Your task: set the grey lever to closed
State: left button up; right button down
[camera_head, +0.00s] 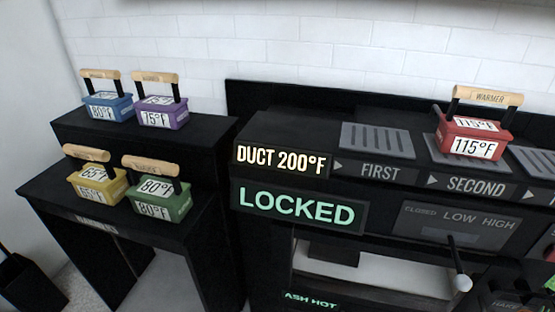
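The grey lever (457,262) is a thin dark rod with a pale round knob at its lower end. It hangs from the front of the black unit at the lower right and tilts slightly right going down. Its upper end meets the front just below the word LOW on a dark plate (430,230) marked CLOSED, LOW and HIGH. CLOSED is in smaller, dimmer letters at the plate's left. I cannot tell for certain which mark the lever is set to. Neither of my grippers can be made out in this view.
A lit sign (297,211) reads LOCKED, below another (282,160) reading DUCT 200°F. A red wooden-handled box (473,146) marked 115°F stands on the SECOND grate. Blue (108,108), purple (160,115), yellow (98,190) and green (163,205) boxes stand on black shelves left.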

aim_at(462, 282)
jog(key=l+z, duration=0.15)
jog(key=z, duration=0.2)
jog(key=l+z, duration=0.15)
jog(key=z, duration=0.15)
jog(key=k+l+z, duration=0.1)
jog(key=z, duration=0.25)
jog(key=i+l, duration=0.05)
jog(key=l, duration=0.05)
